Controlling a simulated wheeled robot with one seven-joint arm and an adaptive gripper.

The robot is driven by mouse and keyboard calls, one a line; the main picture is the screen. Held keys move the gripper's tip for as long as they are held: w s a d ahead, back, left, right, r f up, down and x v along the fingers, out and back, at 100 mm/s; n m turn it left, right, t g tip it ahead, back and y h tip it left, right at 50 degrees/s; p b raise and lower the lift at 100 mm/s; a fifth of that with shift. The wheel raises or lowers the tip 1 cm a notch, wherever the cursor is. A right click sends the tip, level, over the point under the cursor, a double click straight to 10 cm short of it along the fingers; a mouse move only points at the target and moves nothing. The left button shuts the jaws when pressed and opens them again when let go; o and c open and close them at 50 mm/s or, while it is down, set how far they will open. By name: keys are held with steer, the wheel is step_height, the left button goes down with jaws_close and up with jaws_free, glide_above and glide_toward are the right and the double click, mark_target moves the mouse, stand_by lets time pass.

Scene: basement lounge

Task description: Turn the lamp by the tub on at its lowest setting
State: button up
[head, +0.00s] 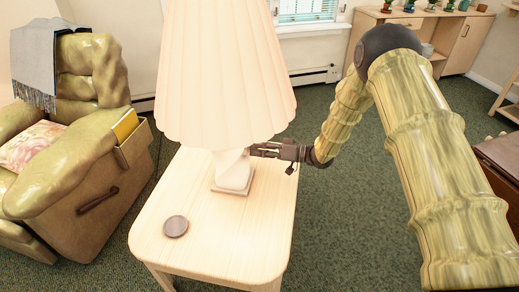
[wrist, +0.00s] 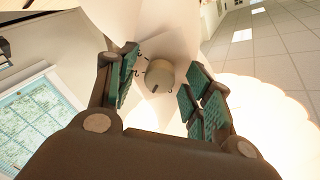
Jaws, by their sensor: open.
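The lamp has a large pleated cream shade (head: 226,75) and a pale square base (head: 233,176) on a light wooden side table (head: 215,235). My gripper (head: 256,150) reaches in from the right, close to the lamp's body under the shade. In the wrist view, a small round beige knob (wrist: 160,74) sits on the lamp's body, with dark markings around it and a dark mark near its lower edge. My gripper (wrist: 160,88) is open, with its teal finger pads on either side of the knob. The shade is pale and bright; I cannot tell whether the lamp is lit.
A small round dark disc (head: 175,226) lies on the table near its front left. A green armchair (head: 75,160) with a grey throw stands at the left. A wooden cabinet (head: 467,43) is at the back right. Green carpet surrounds the table.

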steer(key=v, duration=1.2)
stand_by(0.3)
